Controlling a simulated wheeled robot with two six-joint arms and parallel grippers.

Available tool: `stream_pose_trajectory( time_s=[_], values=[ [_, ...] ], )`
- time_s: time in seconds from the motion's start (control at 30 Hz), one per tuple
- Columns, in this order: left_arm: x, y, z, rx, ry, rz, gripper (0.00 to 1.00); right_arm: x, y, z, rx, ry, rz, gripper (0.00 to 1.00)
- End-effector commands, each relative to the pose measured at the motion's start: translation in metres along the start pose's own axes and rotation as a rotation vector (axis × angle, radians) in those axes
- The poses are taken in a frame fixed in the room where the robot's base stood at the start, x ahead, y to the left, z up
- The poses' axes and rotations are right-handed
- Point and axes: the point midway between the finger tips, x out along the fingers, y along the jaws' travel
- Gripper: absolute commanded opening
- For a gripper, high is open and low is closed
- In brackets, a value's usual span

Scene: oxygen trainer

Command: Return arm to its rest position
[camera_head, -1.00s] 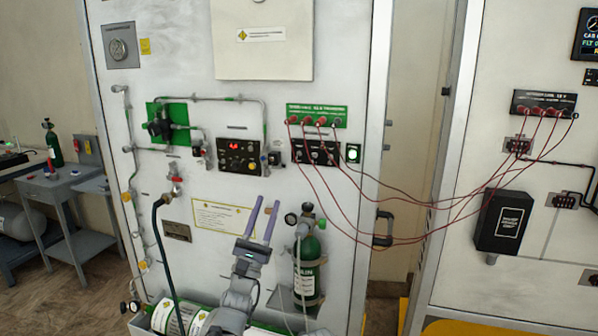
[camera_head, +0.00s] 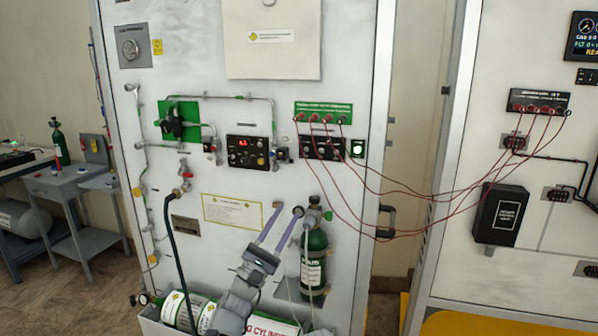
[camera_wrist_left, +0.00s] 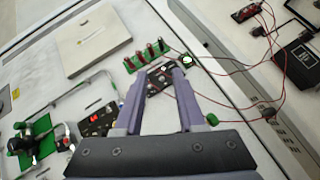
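My left gripper (camera_head: 288,209) is raised in front of the white trainer panel (camera_head: 240,100). Its two fingers are apart, point up and lean right, with nothing seen between them. One finger overlaps the small green cylinder's valve area in the head view; I cannot tell whether they touch. In the left wrist view the fingers (camera_wrist_left: 155,72) are also spread, with the panel behind them. My left arm (camera_head: 235,305) rises from the bottom of the head view. My right gripper is not in view.
The small green cylinder (camera_head: 314,262) stands close to the right of the gripper. Large cylinders (camera_head: 268,325) lie in a white tray below. A dark hose (camera_head: 174,250) hangs to the left. Red cables (camera_head: 345,200) droop across to the right panel (camera_head: 450,270).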

Motion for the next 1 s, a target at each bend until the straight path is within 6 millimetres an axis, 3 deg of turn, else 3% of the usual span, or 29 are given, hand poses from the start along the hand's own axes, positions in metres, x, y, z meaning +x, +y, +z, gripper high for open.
stream_pose_trajectory(
  time_s=[0.27,0.47,0.6,0.73,0.87,1.0],
  values=[
    [-0.017,-0.062,0.004,0.203,-0.01,-0.294,0.39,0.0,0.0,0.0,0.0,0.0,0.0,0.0],
    [-0.064,-0.132,-0.009,0.43,-0.023,-0.684,0.39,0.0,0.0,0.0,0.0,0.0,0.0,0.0],
    [-0.119,-0.17,-0.028,0.576,-0.028,-0.993,0.39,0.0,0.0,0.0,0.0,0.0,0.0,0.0],
    [-0.18,-0.189,-0.048,0.689,-0.026,-1.289,0.39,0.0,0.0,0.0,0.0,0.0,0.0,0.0],
    [-0.246,-0.188,-0.066,0.777,-0.014,-1.592,0.39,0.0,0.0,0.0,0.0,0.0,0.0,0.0],
    [-0.311,-0.168,-0.079,0.837,0.01,-1.895,0.39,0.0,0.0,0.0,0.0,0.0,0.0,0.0]
  ],
)
